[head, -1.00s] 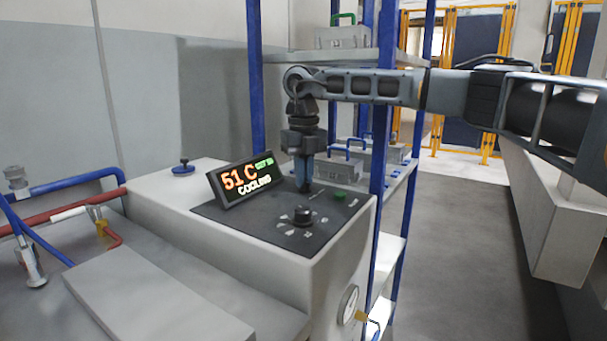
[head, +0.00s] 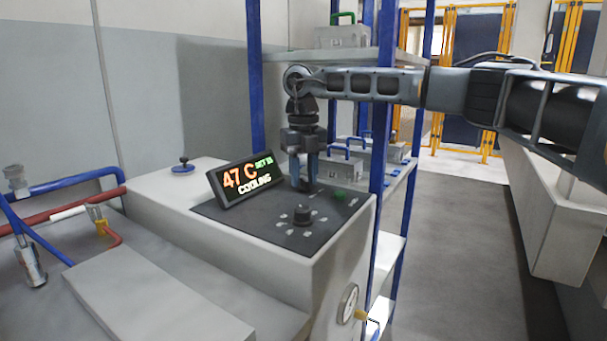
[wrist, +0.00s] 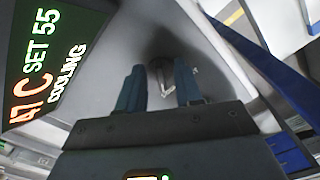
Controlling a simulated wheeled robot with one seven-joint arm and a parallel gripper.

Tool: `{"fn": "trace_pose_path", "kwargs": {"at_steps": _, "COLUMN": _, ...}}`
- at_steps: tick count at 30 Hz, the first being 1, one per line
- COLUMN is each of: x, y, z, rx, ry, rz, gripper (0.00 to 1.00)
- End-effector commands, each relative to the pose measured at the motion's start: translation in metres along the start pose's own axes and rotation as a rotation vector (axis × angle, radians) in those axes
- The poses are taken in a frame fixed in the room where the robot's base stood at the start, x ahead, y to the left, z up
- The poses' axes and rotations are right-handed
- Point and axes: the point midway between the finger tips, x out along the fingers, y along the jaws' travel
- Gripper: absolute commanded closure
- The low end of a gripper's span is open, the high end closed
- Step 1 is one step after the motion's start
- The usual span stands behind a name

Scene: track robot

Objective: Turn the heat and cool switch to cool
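My gripper (head: 303,182) points down over the dark control panel (head: 262,222) beside the display. Its two blue fingers are apart, and they also show apart in the wrist view (wrist: 160,88). Between and just beyond the fingertips in the wrist view is a small pale lever-like part (wrist: 166,77), seemingly the heat and cool switch; its exact setting is hard to make out. In the head view the gripper hides most of it. The display (head: 247,180) reads 47 C and COOLING; the wrist view display (wrist: 45,65) also shows SET 55.
A black round knob (head: 303,214) with marks around it sits on the panel's near part. A green button (head: 340,196) is to the gripper's right. A blue-posted rack (head: 378,190) stands close behind the machine. A blue valve handle (head: 183,165) is at left.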

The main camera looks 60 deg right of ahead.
Motion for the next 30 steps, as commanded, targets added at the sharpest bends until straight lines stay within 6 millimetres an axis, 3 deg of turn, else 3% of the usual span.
{"fn": "trace_pose_path", "kwargs": {"at_steps": 7, "x": -0.01, "y": 0.0, "z": 0.0, "rx": 0.0, "ry": -0.002, "rz": -0.001, "gripper": 0.65}}
{"fn": "trace_pose_path", "kwargs": {"at_steps": 15, "x": -0.053, "y": 0.0, "z": 0.0, "rx": 0.0, "ry": -0.002, "rz": -0.001, "gripper": 0.65}}
{"fn": "trace_pose_path", "kwargs": {"at_steps": 21, "x": -0.074, "y": 0.0, "z": 0.0, "rx": 0.001, "ry": -0.001, "rz": 0.0, "gripper": 0.65}}
{"fn": "trace_pose_path", "kwargs": {"at_steps": 30, "x": -0.078, "y": 0.0, "z": 0.0, "rx": 0.0, "ry": 0.0, "rz": 0.0, "gripper": 0.65}}
